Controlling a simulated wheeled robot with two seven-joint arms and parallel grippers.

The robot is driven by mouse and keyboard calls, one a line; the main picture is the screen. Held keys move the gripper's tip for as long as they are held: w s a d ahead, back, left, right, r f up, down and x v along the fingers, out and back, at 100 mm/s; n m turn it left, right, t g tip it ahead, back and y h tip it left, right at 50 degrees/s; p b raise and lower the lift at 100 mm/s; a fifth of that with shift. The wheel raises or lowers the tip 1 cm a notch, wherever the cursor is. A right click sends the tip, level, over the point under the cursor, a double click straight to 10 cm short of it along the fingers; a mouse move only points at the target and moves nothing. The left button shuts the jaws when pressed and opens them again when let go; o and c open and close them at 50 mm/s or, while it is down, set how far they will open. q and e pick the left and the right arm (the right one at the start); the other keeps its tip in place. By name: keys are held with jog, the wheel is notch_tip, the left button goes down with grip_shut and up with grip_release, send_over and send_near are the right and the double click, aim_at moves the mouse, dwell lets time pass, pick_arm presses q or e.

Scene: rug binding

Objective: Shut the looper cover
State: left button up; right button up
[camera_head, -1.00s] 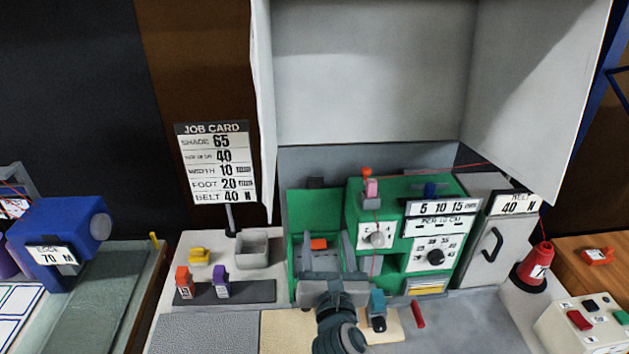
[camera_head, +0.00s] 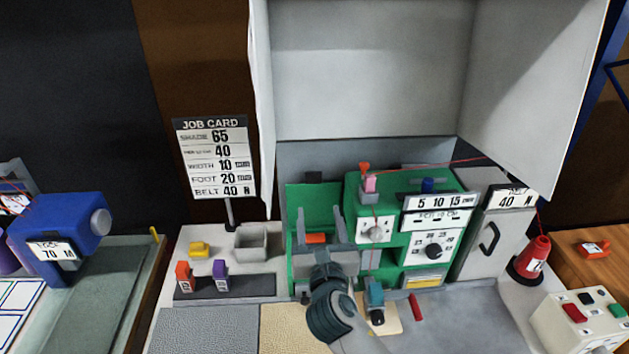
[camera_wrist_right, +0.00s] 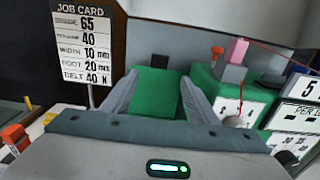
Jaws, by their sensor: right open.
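The looper cover appears to be the green panel (camera_head: 313,200) standing upright, open, at the left end of the green sewing machine (camera_head: 358,195). My right gripper (camera_head: 320,212) is in front of it, fingers apart and pointing at the panel, with nothing between them. In the right wrist view the green panel (camera_wrist_right: 157,93) shows between the two open fingers; I cannot tell whether they touch it. An orange part (camera_head: 316,238) shows in the open bay below the panel, and my gripper hides much of that bay. My left gripper is not in view.
A grey bin (camera_head: 252,243) and a dark strip (camera_head: 245,286) with orange and purple tagged pieces lie to the left. A teal presser piece (camera_head: 375,297) and a red rod (camera_head: 416,306) are right of my arm. A job card (camera_head: 212,158) stands behind left.

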aim_at(314, 178)
jog(key=w+p, duration=0.2)
jog(key=w, duration=1.1)
jog(key=shift+w, duration=0.2)
grip_shut()
